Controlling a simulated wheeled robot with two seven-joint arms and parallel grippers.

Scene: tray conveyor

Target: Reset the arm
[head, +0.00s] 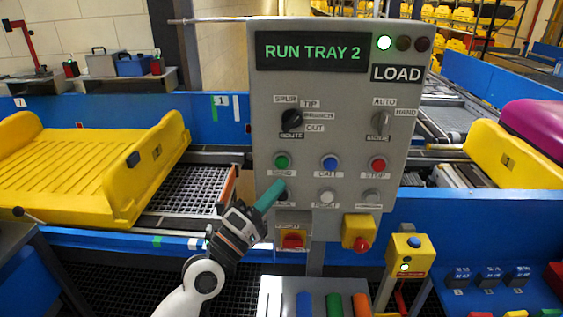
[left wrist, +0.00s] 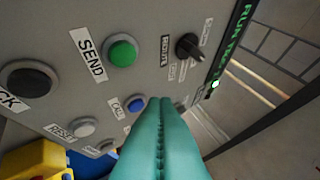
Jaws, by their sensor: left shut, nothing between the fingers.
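My left gripper (head: 273,191) is shut and empty, its teal fingers pointing up at the lower left of the grey control panel (head: 262,130). In the head view it partly covers a black button (head: 283,197). In the left wrist view the shut fingertips (left wrist: 160,102) lie over the panel, near the blue button (left wrist: 135,103). The green SEND button (left wrist: 122,53) and the black button (left wrist: 30,79) are to their left. Whether the fingers touch the panel cannot be told. My right gripper is not in view.
A yellow tray (head: 80,165) stands on the left conveyor. A yellow post (head: 408,255) stands to the right.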

